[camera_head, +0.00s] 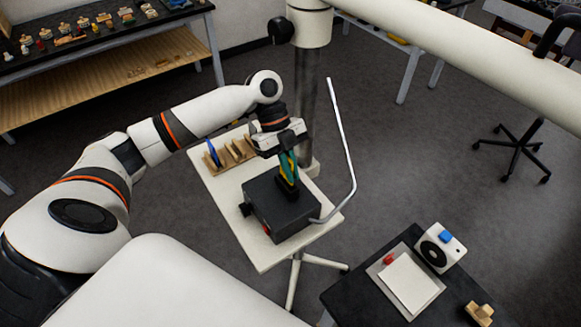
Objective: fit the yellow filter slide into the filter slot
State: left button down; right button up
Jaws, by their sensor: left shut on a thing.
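The yellow filter slide (284,168) is upright between the jaws of my left gripper (286,153). The gripper points down and is shut on the slide. Teal parts beside the slide hide some of it. The slide's lower end is at a raised black collar (288,189) on top of a black box (277,216). The filter slot's opening is hidden at this collar, so I cannot tell how deep the slide sits. My right gripper is not in view.
The box stands on a small white table (262,257). A wooden rack (236,156) with a blue slide (214,153) stands behind it. A thin bent metal rod (344,140) rises at the right. A thick pale post and beam (420,45) cross above. A dark table (345,293) stands front right.

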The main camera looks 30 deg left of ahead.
aim_at(293, 185)
pick_arm(q)
jog(key=shift+p, duration=0.5)
dwell(0.7)
jog(key=shift+f+b, duration=1)
jog(key=shift+f, duration=0.85)
jog(key=shift+r, duration=0.25)
jog(key=shift+r+p, duration=1.35)
jog(key=shift+p, duration=0.2)
jog(key=shift+p, duration=0.5)
dwell(0.6)
jog(key=shift+f+b, duration=1)
jog(key=shift+f, duration=0.65)
jog(key=c, duration=1.5)
grip_release()
